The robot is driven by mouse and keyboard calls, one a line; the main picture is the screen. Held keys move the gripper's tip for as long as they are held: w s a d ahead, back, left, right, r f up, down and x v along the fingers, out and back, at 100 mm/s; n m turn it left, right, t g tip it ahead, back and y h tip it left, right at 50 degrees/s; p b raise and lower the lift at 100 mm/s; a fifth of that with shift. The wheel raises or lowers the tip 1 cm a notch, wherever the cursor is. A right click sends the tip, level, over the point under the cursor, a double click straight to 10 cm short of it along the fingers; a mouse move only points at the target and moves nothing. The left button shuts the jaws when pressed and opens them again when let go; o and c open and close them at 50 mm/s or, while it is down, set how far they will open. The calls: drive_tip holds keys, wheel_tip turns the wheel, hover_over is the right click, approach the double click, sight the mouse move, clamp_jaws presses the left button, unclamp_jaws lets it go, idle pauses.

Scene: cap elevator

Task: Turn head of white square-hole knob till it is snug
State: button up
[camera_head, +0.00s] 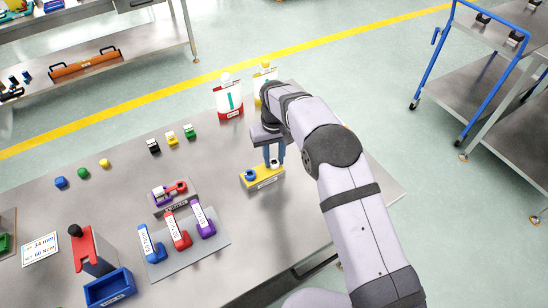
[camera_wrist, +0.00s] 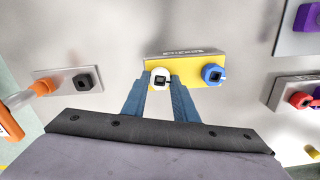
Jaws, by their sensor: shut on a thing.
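The white square-hole knob (camera_wrist: 160,77) sits on a yellow block (camera_wrist: 186,58), with its dark square hole facing the wrist camera. The knob also shows small in the head view (camera_head: 275,163), on the yellow block (camera_head: 263,178). My gripper (camera_wrist: 160,86) has its two blue fingers on either side of the white knob and is shut on it. In the head view my gripper (camera_head: 274,160) points down at the block's right end. A blue square-hole knob (camera_wrist: 213,75) sits on the same block, to the right in the wrist view. The knob's underside is hidden.
A grey plate (camera_wrist: 68,82) with a black square piece and an orange item lies left in the wrist view. In the head view, a tray (camera_head: 185,262) with blue, red and purple tools stands left of the block. Pouches (camera_head: 229,101) stand behind.

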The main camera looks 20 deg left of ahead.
sight(275, 164)
drive_tip(key=o, duration=1.1)
drive_tip(key=shift+w+a+r, duration=0.1)
drive_tip(key=shift+r, duration=0.05)
drive_tip(key=shift+c, duration=0.2)
wheel_tip(275, 164, up, 7)
drive_tip(key=b, duration=0.2)
drive_tip(key=shift+d+r, duration=0.15)
drive_tip(key=shift+d, duration=0.05)
